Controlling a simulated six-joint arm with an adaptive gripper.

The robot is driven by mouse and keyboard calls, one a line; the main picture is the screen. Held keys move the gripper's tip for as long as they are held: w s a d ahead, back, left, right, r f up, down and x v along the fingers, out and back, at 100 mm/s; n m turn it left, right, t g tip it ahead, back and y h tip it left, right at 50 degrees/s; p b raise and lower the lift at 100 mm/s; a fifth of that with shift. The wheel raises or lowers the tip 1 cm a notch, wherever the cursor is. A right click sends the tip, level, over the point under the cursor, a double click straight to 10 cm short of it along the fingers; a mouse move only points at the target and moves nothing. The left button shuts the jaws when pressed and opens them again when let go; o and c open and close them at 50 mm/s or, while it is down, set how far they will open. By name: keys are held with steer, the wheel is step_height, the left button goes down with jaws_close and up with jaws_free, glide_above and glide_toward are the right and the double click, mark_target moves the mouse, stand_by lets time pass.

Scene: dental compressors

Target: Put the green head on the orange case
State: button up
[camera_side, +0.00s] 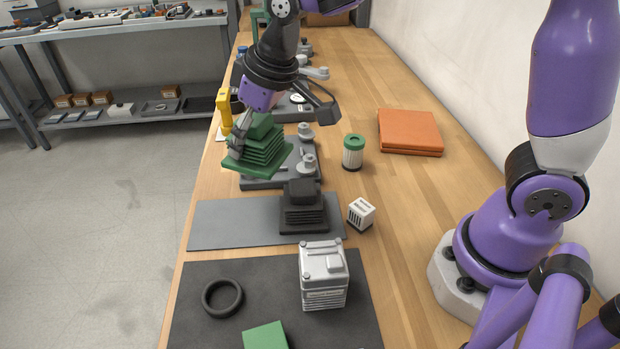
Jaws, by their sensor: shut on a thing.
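The green head (256,155) is a stepped, finned block with a wide flat base plate. My gripper (244,135) is shut on it from above and holds it up over the left edge of the bench, in front of a grey fixture. One finger shows at the head's left side; the contact on the other side is hard to see. The orange case (410,131) is a flat closed box lying on the bench at the right, near the wall. The head is apart from the case, well to its left.
A green-topped canister (353,152) stands between the head and the case. A dark finned block (303,208), a small white block (361,214), a silver unit (323,275) and a black ring (222,298) are nearer. A yellow tool (224,110) stands left of my gripper.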

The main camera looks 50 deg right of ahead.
steer(key=d+r+m+h, duration=0.15)
steer(key=d+m, duration=0.45)
steer(key=d, duration=1)
steer(key=m+g+h, duration=0.1)
steer(key=m+h, duration=0.2)
steer(key=m, duration=0.3)
glide_above(406, 120)
steer(key=s+a, duration=0.1)
steer(key=a, duration=0.1)
step_height(406, 120, down, 6)
steer(key=shift+d+r, duration=0.1)
steer(key=shift+s+d+f, duration=0.1)
steer(key=shift+d+f, duration=0.2)
steer(key=shift+f, duration=1.95)
steer(key=shift+f, duration=0.2)
steer(key=o, duration=1.3)
